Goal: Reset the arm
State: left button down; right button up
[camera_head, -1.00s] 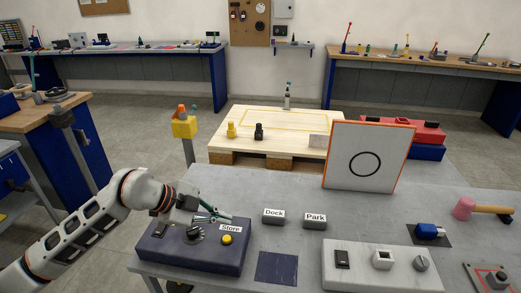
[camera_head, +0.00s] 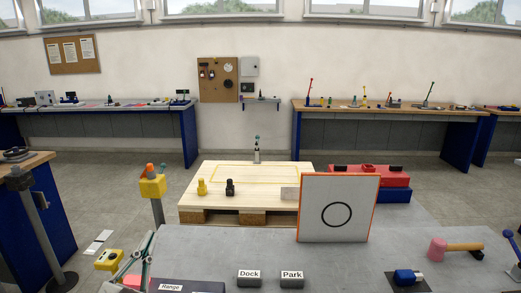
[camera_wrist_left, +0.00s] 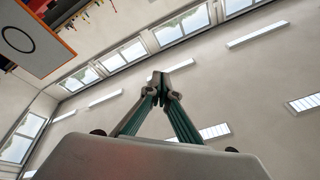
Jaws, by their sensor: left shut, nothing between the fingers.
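My left gripper (camera_head: 148,243) stands upright at the lower left of the head view, its thin green fingers pointing up. In the left wrist view its fingertips (camera_wrist_left: 159,86) meet with nothing between them. The rest of the left arm is below the head view's edge. My right gripper is in neither view.
A dark box labelled Range (camera_head: 187,287) lies just right of the left gripper. Dock (camera_head: 249,279) and Park (camera_head: 291,280) blocks, a white circle board (camera_head: 338,208) and a mallet (camera_head: 455,247) are on the grey table. A yellow-topped post (camera_head: 153,187) stands behind the gripper.

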pick_arm(q)
jog(key=s+a+f+n+g+y, duration=0.3)
jog(key=a+f+g+y, duration=0.15)
jog(key=a+f, duration=0.35)
jog(key=s+a+f+m+g+y, duration=0.1)
jog(key=s+a+f+g, duration=0.1)
jog(key=s+f+g, duration=0.5)
jog(key=s+a+f+m+g+y, duration=0.1)
jog(key=s+a+f+g, duration=0.15)
jog(key=s+f, duration=0.85)
jog(key=w+d+f+n+t+h, duration=0.1)
jog(key=d+f+n+t+h, duration=0.2)
jog(key=d+f+h, duration=0.4)
jog(key=d+f, duration=0.8)
jog(key=f, duration=0.1)
jog(key=shift+w+f, duration=0.15)
jog(key=shift+w, duration=0.05)
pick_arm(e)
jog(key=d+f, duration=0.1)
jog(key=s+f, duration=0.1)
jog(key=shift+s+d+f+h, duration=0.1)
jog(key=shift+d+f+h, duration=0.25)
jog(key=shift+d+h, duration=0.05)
pick_arm(q)
jog(key=shift+d, duration=0.1)
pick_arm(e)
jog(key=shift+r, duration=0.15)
